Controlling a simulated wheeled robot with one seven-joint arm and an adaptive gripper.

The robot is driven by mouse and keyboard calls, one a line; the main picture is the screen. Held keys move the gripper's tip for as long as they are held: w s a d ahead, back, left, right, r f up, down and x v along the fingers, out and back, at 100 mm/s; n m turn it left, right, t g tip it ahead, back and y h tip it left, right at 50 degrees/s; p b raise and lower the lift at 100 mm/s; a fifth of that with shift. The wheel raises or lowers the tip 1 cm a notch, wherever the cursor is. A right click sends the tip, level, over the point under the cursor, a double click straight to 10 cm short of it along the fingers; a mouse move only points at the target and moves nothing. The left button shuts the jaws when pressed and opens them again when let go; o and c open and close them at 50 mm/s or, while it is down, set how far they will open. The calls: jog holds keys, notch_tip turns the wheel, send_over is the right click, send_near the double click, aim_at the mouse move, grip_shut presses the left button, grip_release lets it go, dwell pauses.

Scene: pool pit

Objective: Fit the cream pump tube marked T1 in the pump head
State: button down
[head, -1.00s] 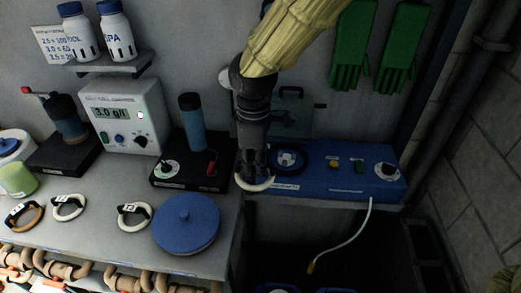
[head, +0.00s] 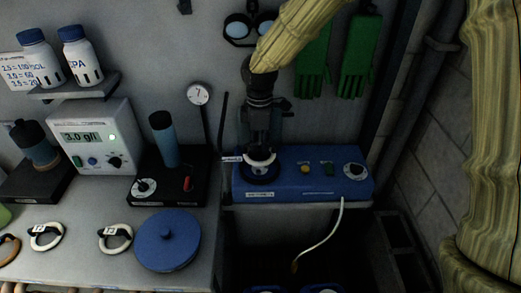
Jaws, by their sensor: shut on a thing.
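My gripper (head: 261,148) points down over the left end of the blue pump (head: 318,182) in the head view. It is shut on a cream pump tube (head: 262,162), whose curved lower part shows below the fingers. Any marking on it is hidden or too small to read. The dark round pump head (head: 260,177) is directly below the tube and partly covered by it. The tube overlaps the head in the picture; I cannot tell whether it touches or is seated.
Two cream tubes (head: 46,237) (head: 115,239) with black clips lie on the grey bench by a blue round lid (head: 168,240). A black stand with a blue cylinder (head: 163,140) is left of the pump. A white hose (head: 325,238) hangs from the pump's front.

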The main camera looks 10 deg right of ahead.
aim_at(260, 147)
jog(key=shift+f+p, duration=0.6)
jog(key=shift+f, duration=1.15)
jog(key=shift+f, duration=0.6)
jog(key=c, duration=1.5)
grip_release()
notch_tip(260, 147, up, 13)
jog(key=shift+r+b, duration=0.1)
jog(key=shift+b, duration=1)
